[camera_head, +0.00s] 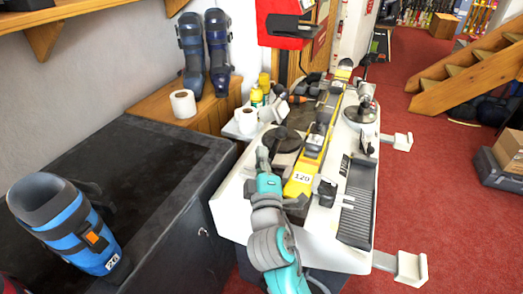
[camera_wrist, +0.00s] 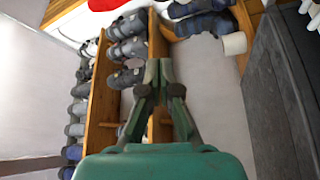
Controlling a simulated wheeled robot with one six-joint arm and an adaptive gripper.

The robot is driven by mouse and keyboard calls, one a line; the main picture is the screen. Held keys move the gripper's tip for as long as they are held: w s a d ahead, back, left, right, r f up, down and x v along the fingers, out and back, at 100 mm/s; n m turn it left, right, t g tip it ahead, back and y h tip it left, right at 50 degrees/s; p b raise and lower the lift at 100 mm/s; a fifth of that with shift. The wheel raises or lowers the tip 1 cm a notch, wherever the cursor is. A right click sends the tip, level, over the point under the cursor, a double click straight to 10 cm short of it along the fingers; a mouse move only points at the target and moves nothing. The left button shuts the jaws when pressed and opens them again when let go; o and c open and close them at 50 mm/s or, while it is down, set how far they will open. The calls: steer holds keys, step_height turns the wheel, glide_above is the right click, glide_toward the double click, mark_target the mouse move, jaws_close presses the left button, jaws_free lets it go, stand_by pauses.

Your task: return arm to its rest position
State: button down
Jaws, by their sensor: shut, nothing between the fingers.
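My arm rises from the bottom of the head view, teal and grey, in front of the white binding bench (camera_head: 228,205). My gripper (camera_head: 263,156) is at the arm's far end, over the near left part of the bench. In the wrist view my gripper (camera_wrist: 162,72) points away from the camera with its fingertips together and nothing between them. A yellow ski marked 120 (camera_head: 300,188) lies along the bench just right of the gripper. Whether the gripper touches anything on the bench cannot be told.
A blue ski boot (camera_head: 66,229) stands on the dark cabinet (camera_head: 150,170) at left. A red device (camera_head: 284,22) hangs above the bench. Boot shelves (camera_wrist: 104,90) fill the wrist view's left.

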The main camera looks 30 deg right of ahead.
stand_by(0.4)
steer(key=s+a+f+m+g+y, duration=0.1)
steer(key=s+a+f+y, duration=0.3)
steer(key=s+f, duration=0.5)
steer(key=s+a+f+y, duration=0.3)
steer(key=s+f, duration=0.5)
steer(key=f, duration=0.1)
steer(key=s+a+f+m+g+y, duration=0.1)
steer(key=s+m, duration=0.6)
steer(key=s, duration=1.7)
steer(key=shift+a+m+g+y, duration=0.3)
steer(key=shift+a+g+y, duration=0.2)
steer(key=shift+a, duration=0.2)
steer(key=shift+d+f, duration=0.1)
